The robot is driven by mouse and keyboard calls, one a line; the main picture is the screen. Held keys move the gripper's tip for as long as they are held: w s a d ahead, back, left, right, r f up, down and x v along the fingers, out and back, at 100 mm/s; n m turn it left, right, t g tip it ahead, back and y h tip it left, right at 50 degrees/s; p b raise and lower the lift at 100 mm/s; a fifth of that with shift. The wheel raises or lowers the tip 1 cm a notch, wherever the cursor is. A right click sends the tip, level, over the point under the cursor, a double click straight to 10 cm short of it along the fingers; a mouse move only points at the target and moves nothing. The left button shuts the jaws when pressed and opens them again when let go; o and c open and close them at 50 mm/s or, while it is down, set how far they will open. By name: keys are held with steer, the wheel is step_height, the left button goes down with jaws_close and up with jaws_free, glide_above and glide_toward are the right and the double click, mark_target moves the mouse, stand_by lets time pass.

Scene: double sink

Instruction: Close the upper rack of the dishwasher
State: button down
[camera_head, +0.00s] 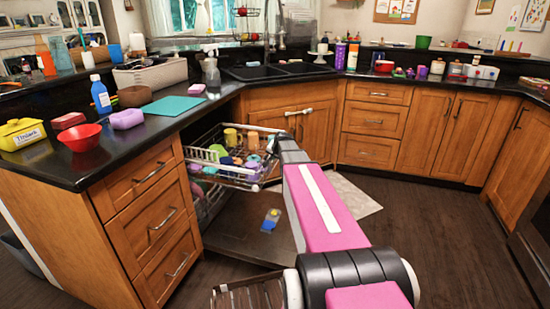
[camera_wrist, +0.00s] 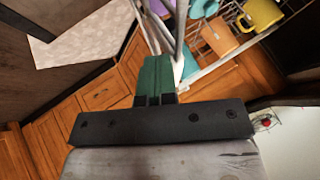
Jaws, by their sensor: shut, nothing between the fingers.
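The upper rack (camera_head: 232,183) of the dishwasher is pulled out from under the counter in the head view. It holds cups and bowls, including a yellow mug (camera_head: 232,138) and an orange one. The open dishwasher door (camera_head: 245,240) lies low beneath it. In the wrist view, the rack's wire bars (camera_wrist: 225,62) run just beyond my gripper (camera_wrist: 156,62), with the yellow mug (camera_wrist: 262,14) and orange cup (camera_wrist: 219,36) behind them. My gripper's dark green fingers are together and empty, close to the bars; I cannot tell whether they touch. My arm hides part of the rack's right side.
A blue-and-yellow packet (camera_head: 271,220) lies on the open door. The left drawer cabinet (camera_head: 150,225) and counter (camera_head: 125,145) flank the rack. A pale mat (camera_head: 352,196) lies on the floor to the right. The dark floor (camera_head: 440,235) at right is clear.

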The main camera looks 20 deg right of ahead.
steer(key=w+a, duration=0.8)
steer(key=a, duration=0.4)
steer(key=w+a, duration=0.8)
steer(key=a, duration=0.3)
steer(key=w+a, duration=0.8)
steer(key=a, duration=0.4)
steer(key=shift+a, duration=0.35)
